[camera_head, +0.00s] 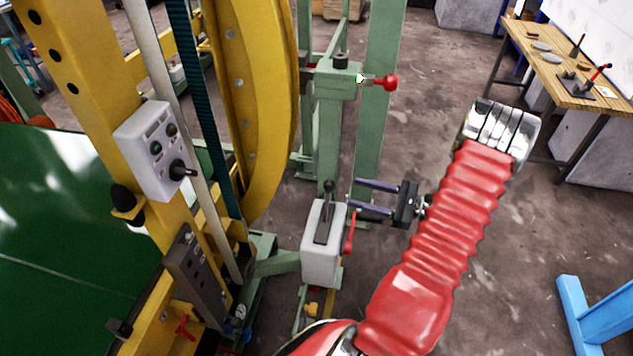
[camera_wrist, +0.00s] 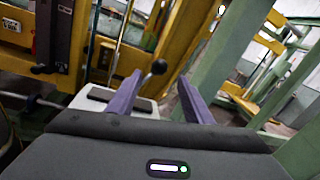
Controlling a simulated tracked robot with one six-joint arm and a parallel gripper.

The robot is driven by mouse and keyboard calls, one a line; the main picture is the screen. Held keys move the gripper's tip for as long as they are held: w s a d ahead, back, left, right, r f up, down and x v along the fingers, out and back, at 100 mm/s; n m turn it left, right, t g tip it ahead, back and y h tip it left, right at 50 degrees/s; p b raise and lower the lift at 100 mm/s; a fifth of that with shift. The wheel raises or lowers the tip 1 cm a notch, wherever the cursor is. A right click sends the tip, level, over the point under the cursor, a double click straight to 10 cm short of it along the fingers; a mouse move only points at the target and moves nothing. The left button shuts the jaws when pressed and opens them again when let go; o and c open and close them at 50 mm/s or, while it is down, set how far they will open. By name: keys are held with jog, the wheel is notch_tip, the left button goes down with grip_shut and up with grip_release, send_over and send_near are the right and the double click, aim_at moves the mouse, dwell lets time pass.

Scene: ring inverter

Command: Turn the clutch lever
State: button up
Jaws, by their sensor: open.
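A pale grey box (camera_head: 322,262) stands low on the green frame. A dark lever with a black ball knob (camera_head: 329,186) sticks up from its top, and a red handle (camera_head: 350,232) is on its right side. No label shows which is the clutch lever. My gripper (camera_head: 354,193) is open and empty, its two purple fingers pointing left at the knobbed lever, just right of it and apart from it. In the wrist view, the black knob (camera_wrist: 158,66) appears between my two fingers (camera_wrist: 160,78), beyond their tips. The lever's lower part is partly hidden there.
A yellow ring (camera_head: 252,100) and a control box (camera_head: 158,150) with a knob stand left. A red-knobbed handle (camera_head: 385,82) sticks out from the green post above my gripper. A wooden workbench (camera_head: 570,85) is at far right, with open floor before it.

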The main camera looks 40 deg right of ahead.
aim_at(327, 202)
jog(key=shift+w, duration=0.1)
jog(key=x, duration=1.3)
jog(key=shift+w+a, duration=0.25)
jog(key=shift+a, duration=0.05)
jog(key=shift+c, duration=0.4)
grip_shut()
jog(key=shift+d, duration=0.15)
